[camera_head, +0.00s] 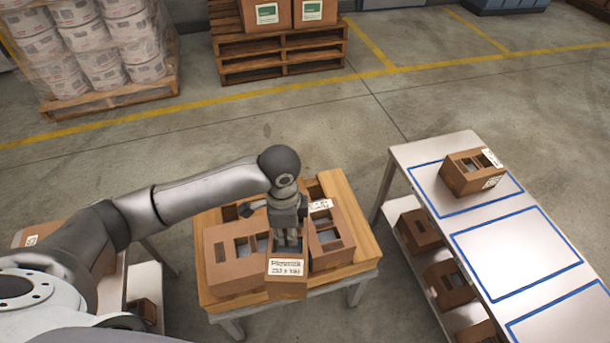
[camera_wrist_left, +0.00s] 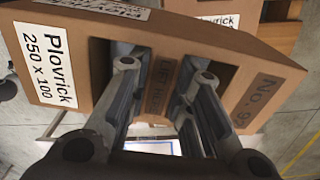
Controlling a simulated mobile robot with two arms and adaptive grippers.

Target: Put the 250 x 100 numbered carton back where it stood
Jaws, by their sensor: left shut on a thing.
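The numbered carton (camera_head: 287,283) is brown, with a white label reading "Plovrick 250 x 100". In the left wrist view, the carton (camera_wrist_left: 110,112) also shows a dark "No. 9…" print, its last digit unclear. My left gripper (camera_head: 288,244) comes down on it from above. In the left wrist view, my left gripper (camera_wrist_left: 165,80) has its fingers in two openings, shut on the strip between them. The carton is at the front of the wooden table (camera_head: 345,279), between other cartons. I cannot tell whether its base touches the table. My right gripper is out of view.
An open-topped carton (camera_head: 232,277) stands close on the left and another (camera_head: 332,261) on the right. The white bench (camera_head: 423,153) at right has blue-outlined areas; one carton (camera_head: 465,182) stands in the far one. Its nearer areas are clear.

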